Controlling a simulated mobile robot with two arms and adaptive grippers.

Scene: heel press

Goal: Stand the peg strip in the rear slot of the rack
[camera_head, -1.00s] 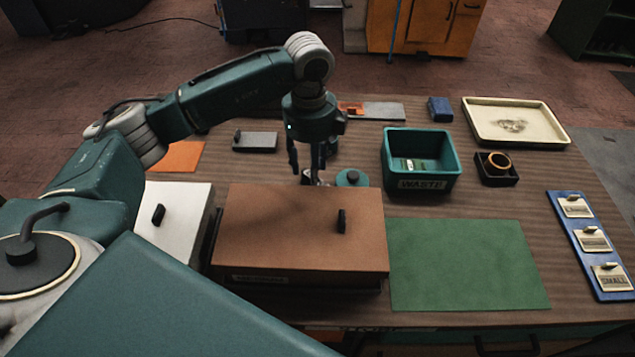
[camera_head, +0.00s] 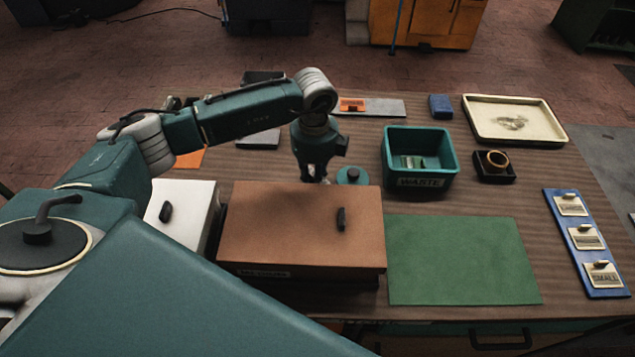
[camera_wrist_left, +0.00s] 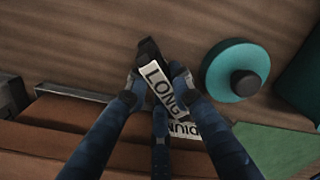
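My left gripper (camera_head: 312,176) is lowered behind the brown wooden box (camera_head: 300,220). In the left wrist view its fingertips (camera_wrist_left: 156,88) lie on either side of a small black piece with a white LONG label (camera_wrist_left: 160,85), which sits tilted between them. The fingertips look close to its edges, but I cannot tell whether they press on it. A second label, partly hidden by a finger, reads about "DIUM" (camera_wrist_left: 186,130). I cannot tell for sure which thing is the peg strip or the rack. My right gripper is not in view.
A teal disc with a dark knob (camera_head: 352,176) stands just right of the gripper. A WASTE bin (camera_head: 421,184), a cream tray (camera_head: 545,140) and a blue board with labelled plates (camera_head: 556,222) are farther right. A white box (camera_head: 190,200) is left. The green mat (camera_head: 460,260) is clear.

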